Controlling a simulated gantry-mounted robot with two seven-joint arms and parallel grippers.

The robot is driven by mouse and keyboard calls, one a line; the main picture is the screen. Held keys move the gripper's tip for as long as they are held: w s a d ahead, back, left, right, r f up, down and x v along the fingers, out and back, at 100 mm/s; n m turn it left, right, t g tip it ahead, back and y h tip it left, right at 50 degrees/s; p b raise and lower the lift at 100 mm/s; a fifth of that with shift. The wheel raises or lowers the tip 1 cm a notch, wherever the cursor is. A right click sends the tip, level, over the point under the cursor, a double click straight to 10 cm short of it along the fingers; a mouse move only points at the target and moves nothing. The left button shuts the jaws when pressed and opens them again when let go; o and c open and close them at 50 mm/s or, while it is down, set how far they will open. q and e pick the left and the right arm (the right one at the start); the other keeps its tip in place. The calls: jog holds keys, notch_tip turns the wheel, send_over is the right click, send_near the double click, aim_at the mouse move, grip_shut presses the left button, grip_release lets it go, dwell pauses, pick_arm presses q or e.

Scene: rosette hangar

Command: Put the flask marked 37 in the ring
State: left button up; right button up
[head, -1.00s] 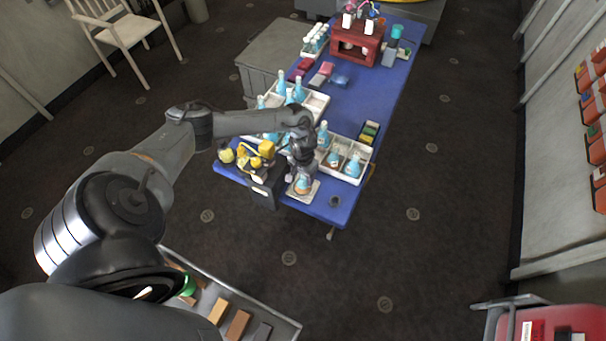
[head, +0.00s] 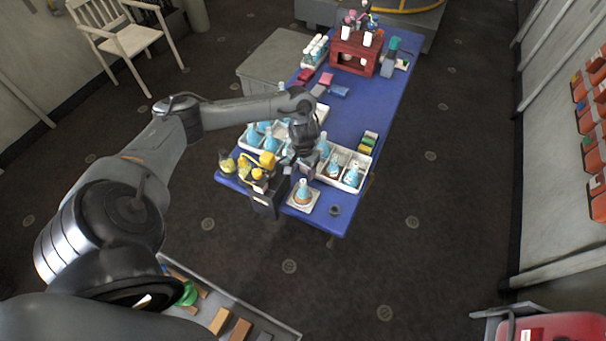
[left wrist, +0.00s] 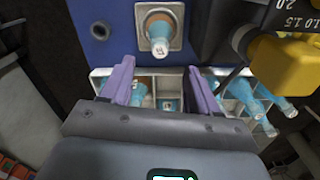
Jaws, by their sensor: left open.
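A flask with blue liquid (head: 303,187) stands upright in the brown ring (head: 302,199) on a small white square plate at the table's front edge. Several similar flasks stand in the white compartment tray (head: 330,183). My right gripper is not in view.
A yellow thing (head: 266,160) and a dark box (head: 266,203) stand left of the plate. A small dark round object (head: 335,210) is to its right. A red stand (head: 357,52) is at the far end. The blue table (head: 357,105) has free room in the middle.

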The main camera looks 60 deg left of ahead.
pick_arm(q)
jog(key=shift+d+r, duration=0.1)
jog(key=shift+r, duration=0.4)
jog(key=shift+w+d, duration=0.1)
jog(key=shift+d, duration=0.25)
jog(key=d+f+m+t+h, duration=0.2)
jog(key=d+m+t, duration=0.5)
jog(key=d, duration=2.2)
jog(key=s+a+r+g+y, duration=0.1)
jog(key=s+a+r, duration=0.1)
jog(key=s, duration=0.5)
jog(key=s+a+r+g, duration=0.1)
jog(key=s+r+g, duration=0.1)
jog(key=s+r, duration=0.3)
jog(key=shift+s+a+r+y, duration=0.15)
jog(key=shift+s+a+y, duration=0.25)
jog(key=shift+s, duration=0.45)
jog(key=shift+r, duration=0.15)
